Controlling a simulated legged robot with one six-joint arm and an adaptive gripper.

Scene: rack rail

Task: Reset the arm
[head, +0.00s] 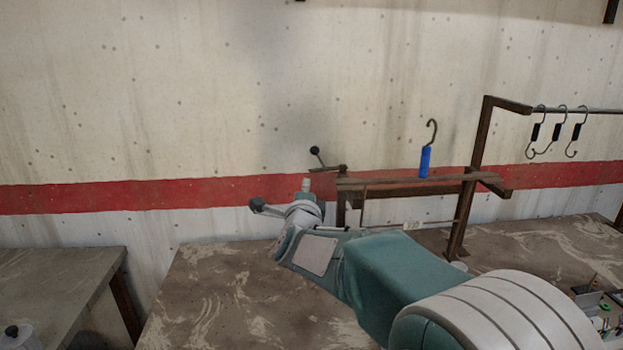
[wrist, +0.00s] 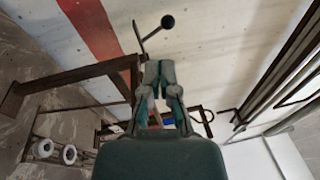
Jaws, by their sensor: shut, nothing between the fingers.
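My arm reaches from the lower right to the middle of the head view, over the brown worktop (head: 225,300). In the wrist view my gripper (wrist: 160,68) shows with its two teal fingers together at the tips and nothing held. A ball-ended lever (wrist: 167,22) is beyond the fingertips in that view. In the head view I cannot make out the fingers clearly at the arm's far end. That end is left of the rack's flat bar (head: 405,181).
A blue-handled hook (head: 425,162) stands on the flat bar. Several dark hooks (head: 557,132) hang from a rail (head: 590,111) at right. A brown upright post (head: 470,190) carries the rail. Another table (head: 60,285) is at left, with a gap between. Small items (head: 590,300) sit at lower right.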

